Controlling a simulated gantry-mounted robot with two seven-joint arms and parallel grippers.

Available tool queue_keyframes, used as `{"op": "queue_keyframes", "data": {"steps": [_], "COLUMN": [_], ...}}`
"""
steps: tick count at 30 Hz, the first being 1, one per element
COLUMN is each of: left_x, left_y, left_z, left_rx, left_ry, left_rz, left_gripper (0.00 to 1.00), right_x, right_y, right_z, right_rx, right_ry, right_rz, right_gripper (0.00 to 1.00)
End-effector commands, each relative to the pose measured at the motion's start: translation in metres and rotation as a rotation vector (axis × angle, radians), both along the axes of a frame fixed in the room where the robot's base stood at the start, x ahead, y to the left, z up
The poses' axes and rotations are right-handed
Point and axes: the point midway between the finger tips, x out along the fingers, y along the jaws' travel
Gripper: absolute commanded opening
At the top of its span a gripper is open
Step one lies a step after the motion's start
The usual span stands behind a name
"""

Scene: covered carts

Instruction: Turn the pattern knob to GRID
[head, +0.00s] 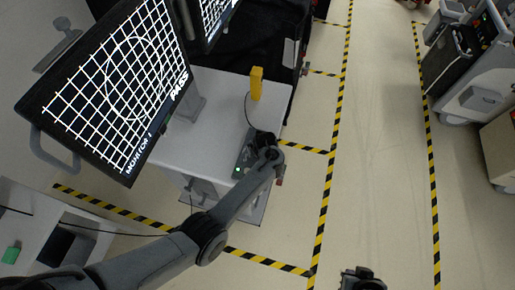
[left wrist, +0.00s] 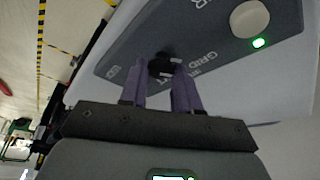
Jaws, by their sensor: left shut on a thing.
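The pattern knob (left wrist: 160,64) is a small black knob on a dark grey panel (left wrist: 125,52) in the left wrist view. The label GRID shows upside down beside it; other labels are partly hidden or too small to read. My left gripper (left wrist: 161,78) has its two purple fingers shut on the knob. In the head view my left gripper (head: 262,147) is at the control box on the white cart (head: 215,110); the knob is hidden there. The monitor (head: 125,85) shows a white grid with a circle and PASS. My right gripper (head: 362,280) is at the bottom edge, partly cut off.
A round white knob (left wrist: 250,19) and a lit green lamp (left wrist: 259,43) are on the same panel. A yellow upright object (head: 256,84) stands on the cart behind the box. Other carts stand at the right; the taped floor between is clear.

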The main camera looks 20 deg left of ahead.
Motion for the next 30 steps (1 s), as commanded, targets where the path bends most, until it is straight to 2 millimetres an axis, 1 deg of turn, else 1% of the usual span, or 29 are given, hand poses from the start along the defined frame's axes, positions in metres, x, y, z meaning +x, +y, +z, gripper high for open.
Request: {"op": "queue_keyframes", "data": {"steps": [6,12,28,29,30], "left_x": [0.0022,0.0024,0.0021,0.0021,0.0021], "left_y": [-0.0022,-0.0018,-0.0014,-0.0014,-0.0014], "left_z": [0.0005,0.0004,0.0005,0.0005,0.0005], "left_rx": [-0.001,-0.001,-0.001,-0.001,-0.001], "left_ry": [-0.003,-0.001,-0.002,-0.002,-0.002], "left_rz": [0.127,0.195,0.221,0.221,0.221], "left_gripper": [0.01,0.01,0.01,0.34,0.41], "right_x": [0.0000,-0.0001,-0.0001,-0.0001,-0.0001], "right_y": [0.0002,0.0002,0.0003,0.0003,0.0003], "right_z": [-0.0039,-0.0061,-0.0067,-0.0067,-0.0067], "right_rx": [0.000,0.000,0.001,0.001,0.001], "right_ry": [0.000,0.000,0.000,0.000,0.000], "right_rz": [0.000,0.000,0.000,0.000,0.000], "right_gripper": [0.00,0.00,0.00,0.00,0.00]}}
